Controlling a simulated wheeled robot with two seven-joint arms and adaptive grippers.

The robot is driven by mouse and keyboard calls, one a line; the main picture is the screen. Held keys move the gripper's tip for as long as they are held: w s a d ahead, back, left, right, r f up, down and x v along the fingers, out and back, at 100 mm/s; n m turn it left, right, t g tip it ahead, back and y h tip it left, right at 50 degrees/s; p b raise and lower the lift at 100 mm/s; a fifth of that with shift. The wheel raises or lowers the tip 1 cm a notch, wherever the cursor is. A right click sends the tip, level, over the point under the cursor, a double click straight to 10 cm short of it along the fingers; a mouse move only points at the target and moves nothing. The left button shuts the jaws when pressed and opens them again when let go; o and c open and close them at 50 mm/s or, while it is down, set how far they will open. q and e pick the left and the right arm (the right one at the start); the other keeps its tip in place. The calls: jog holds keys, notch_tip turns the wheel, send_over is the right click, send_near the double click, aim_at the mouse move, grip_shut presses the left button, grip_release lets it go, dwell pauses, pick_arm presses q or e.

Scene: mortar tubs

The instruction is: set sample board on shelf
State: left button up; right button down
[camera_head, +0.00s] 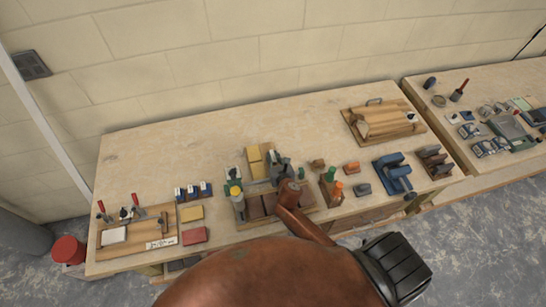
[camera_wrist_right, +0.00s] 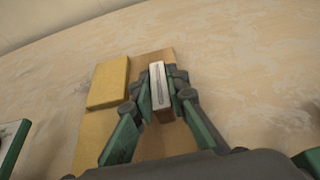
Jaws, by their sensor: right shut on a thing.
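My right gripper (camera_head: 277,160) is at the back of the middle group on the bench, just right of two yellow blocks (camera_head: 255,154). In the right wrist view its green fingers (camera_wrist_right: 161,92) are shut on a small, narrow block (camera_wrist_right: 157,73) with a whitish face and a grey streak, which may be the sample board. The block is in front of a brown wooden board (camera_wrist_right: 152,62) that carries the yellow blocks (camera_wrist_right: 108,83). Whether it touches that board I cannot tell. In the head view my arm and gripper hide the block. I cannot make out a shelf for certain. My left gripper is not in view.
A wooden tray with tools (camera_head: 135,238) is at the bench's left end. Red and yellow blocks (camera_head: 193,236) lie beside it. Bottles (camera_head: 237,198) stand close left of my gripper. A handled wooden board (camera_head: 383,120) lies at the back right. The bench's back left is clear.

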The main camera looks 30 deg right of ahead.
jog(key=c, duration=2.3)
grip_release()
jog(key=shift+f, duration=0.1)
jog(key=o, duration=0.4)
